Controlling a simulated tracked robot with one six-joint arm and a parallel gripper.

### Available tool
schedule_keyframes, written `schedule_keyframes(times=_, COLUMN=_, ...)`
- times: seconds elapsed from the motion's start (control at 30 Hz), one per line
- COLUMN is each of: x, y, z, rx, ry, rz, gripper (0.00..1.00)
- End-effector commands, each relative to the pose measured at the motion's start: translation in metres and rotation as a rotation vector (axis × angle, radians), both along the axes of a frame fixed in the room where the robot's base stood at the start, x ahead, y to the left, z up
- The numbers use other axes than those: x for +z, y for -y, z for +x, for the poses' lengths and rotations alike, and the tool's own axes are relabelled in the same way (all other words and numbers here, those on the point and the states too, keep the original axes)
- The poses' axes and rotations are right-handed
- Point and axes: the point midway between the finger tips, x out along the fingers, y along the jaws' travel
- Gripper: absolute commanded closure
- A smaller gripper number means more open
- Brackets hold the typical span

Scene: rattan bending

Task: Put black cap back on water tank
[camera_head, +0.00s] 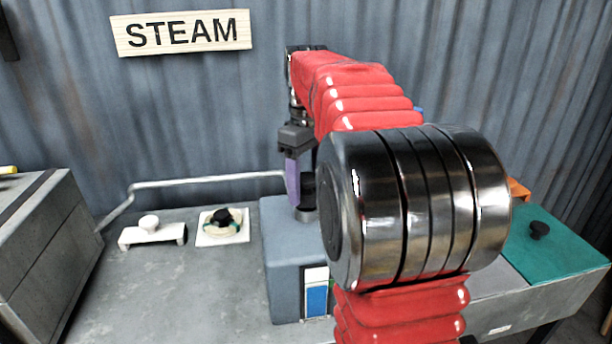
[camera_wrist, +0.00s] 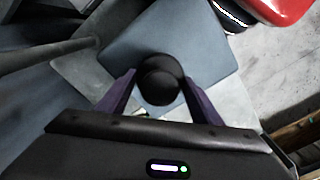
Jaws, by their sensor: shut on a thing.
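The water tank (camera_head: 281,268) is a blue-grey box on the bench, with its short grey neck (camera_head: 306,214) on top. It also shows in the wrist view (camera_wrist: 205,45). The black cap (camera_head: 308,187) is right over the neck; I cannot tell whether it is seated or just above. My gripper (camera_head: 297,190) points down at the tank, and its purple fingers are shut on the cap. In the wrist view the cap (camera_wrist: 160,80) is between the two fingertips, and it hides the neck. My red arm covers the tank's right side.
A metal pipe (camera_head: 200,181) runs behind the tank to the left. A grey box (camera_head: 45,250) stands far left; a teal lid (camera_head: 555,245) is at right.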

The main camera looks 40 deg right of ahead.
Motion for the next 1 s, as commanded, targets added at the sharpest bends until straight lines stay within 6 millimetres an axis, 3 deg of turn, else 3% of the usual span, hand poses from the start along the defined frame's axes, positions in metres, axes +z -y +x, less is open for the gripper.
schedule_keyframes(times=0.3, x=-0.014, y=0.0, z=0.0, rx=0.0, ry=0.001, rz=0.0, gripper=0.67)
schedule_keyframes(times=1.0, x=-0.013, y=0.0, z=0.0, rx=0.0, ry=0.0, rz=0.0, gripper=0.67)
